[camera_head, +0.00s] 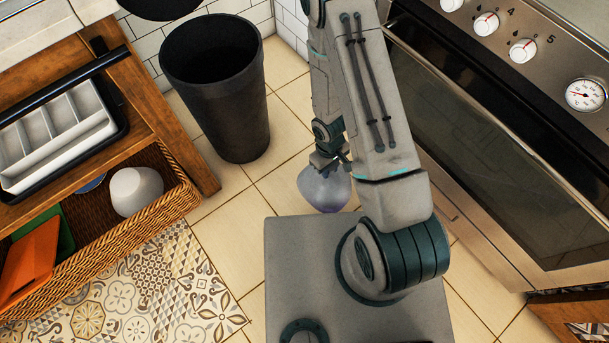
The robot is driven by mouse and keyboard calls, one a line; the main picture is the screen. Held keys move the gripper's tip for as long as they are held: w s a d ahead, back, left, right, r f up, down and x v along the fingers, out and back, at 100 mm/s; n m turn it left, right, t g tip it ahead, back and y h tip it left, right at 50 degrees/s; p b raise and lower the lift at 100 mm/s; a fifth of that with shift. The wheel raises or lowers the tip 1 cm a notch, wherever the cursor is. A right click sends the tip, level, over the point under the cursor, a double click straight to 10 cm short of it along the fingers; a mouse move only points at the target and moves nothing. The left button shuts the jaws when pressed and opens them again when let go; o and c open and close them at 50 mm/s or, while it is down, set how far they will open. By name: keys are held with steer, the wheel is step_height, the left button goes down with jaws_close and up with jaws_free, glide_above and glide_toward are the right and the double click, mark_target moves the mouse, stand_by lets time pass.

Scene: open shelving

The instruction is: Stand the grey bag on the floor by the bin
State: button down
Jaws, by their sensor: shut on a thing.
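The grey bag (324,189) is a rounded, slightly purple-grey, shiny bundle. It hangs below my gripper (330,162), which is shut on its top. My arm and base hide part of the bag's right and lower side. I cannot tell whether the bag touches the floor. The bin (222,95) is a tall, black, open-topped cylinder standing upright on the tiled floor, up and to the left of the bag. A strip of bare floor lies between the bag and the bin.
A wooden shelf unit (165,120) at left holds a white cutlery tray (60,130) and a wicker basket (150,222) with a white round item (136,190). An oven (490,140) stands at right. The cream floor (285,125) around the bin is clear. A patterned rug (150,280) lies lower left.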

steer(key=w+a+f, duration=0.1)
steer(key=a, duration=0.1)
steer(key=w+a+f+b, duration=0.1)
steer(key=w+a+f, duration=0.1)
steer(key=w+a+f+b, duration=0.1)
steer(key=a+f, duration=0.1)
steer(key=a, duration=0.1)
steer(key=shift+w+a, duration=0.1)
steer(key=shift+w, duration=0.1)
steer(key=shift+f+b, duration=1.05)
steer(key=shift+f, duration=0.95)
steer(key=shift+f, duration=0.2)
steer(key=c, duration=1.2)
jaws_free()
steer(key=shift+r, duration=0.1)
